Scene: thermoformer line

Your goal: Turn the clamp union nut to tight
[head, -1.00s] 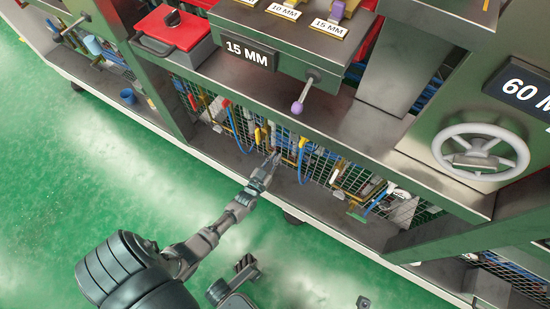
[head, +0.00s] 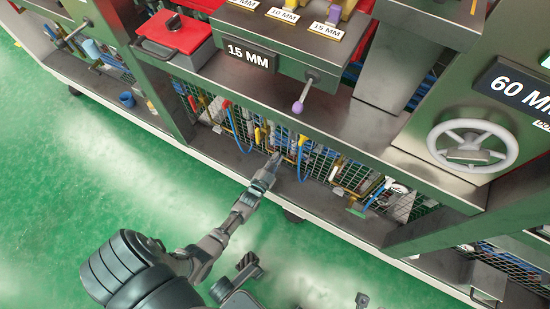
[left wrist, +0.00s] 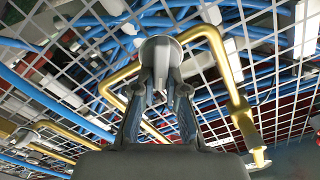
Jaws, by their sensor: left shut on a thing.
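In the left wrist view, a grey round-headed fitting with small lugs (left wrist: 160,50), which looks like the clamp union nut, sits on a bent brass pipe (left wrist: 215,45). My left gripper (left wrist: 161,88) has its two fingers closed on the fitting from either side, below its round head. In the head view my left gripper (head: 275,160) reaches in at the wire-mesh panel under the bench. The nut is too small to make out there, partly hidden by the fingers. How tight it is cannot be told.
Above are the bench with a purple-knobbed lever (head: 298,107) and a handwheel (head: 472,146). The green floor (head: 100,190) is open at left.

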